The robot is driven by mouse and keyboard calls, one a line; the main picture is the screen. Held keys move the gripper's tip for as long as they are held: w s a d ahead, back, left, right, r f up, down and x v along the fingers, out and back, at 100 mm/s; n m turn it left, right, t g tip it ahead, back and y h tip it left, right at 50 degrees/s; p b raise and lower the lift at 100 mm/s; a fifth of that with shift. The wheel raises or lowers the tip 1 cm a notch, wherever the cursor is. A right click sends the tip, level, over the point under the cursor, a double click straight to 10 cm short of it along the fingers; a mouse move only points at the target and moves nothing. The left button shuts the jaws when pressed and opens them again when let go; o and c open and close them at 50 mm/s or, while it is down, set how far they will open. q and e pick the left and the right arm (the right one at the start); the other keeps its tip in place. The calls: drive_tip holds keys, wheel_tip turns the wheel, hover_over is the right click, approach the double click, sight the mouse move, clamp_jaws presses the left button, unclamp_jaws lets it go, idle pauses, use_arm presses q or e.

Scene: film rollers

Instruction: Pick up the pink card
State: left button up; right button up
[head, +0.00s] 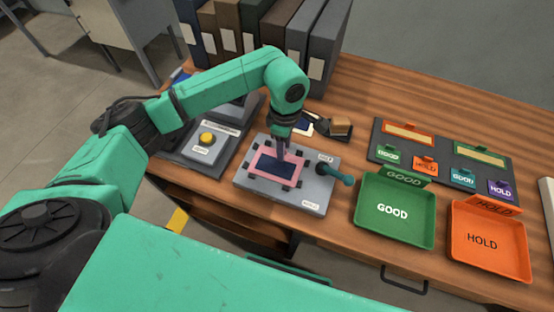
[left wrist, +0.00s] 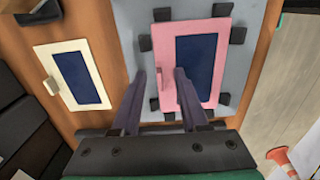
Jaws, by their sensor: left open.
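The pink card (head: 275,168), with a dark blue window, lies flat on a grey plate (head: 310,186) with black clips around its edges. My left gripper (head: 284,150) points down over the card's far edge. In the left wrist view its open fingers (left wrist: 160,74) stand either side of the card's tab edge, one in front of the card and one over the plate. Nothing is held. Whether the fingertips touch anything I cannot tell. My right gripper is out of view.
A cream card (left wrist: 74,75) with a blue window lies beside the plate. A teal-handled lever (head: 335,172) stands on the plate's right. A green GOOD tray (head: 393,235) and an orange HOLD tray (head: 490,262) are to the right. Binders (head: 300,45) stand behind.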

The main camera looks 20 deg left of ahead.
use_arm(q)
clamp_jaws()
idle(1.4)
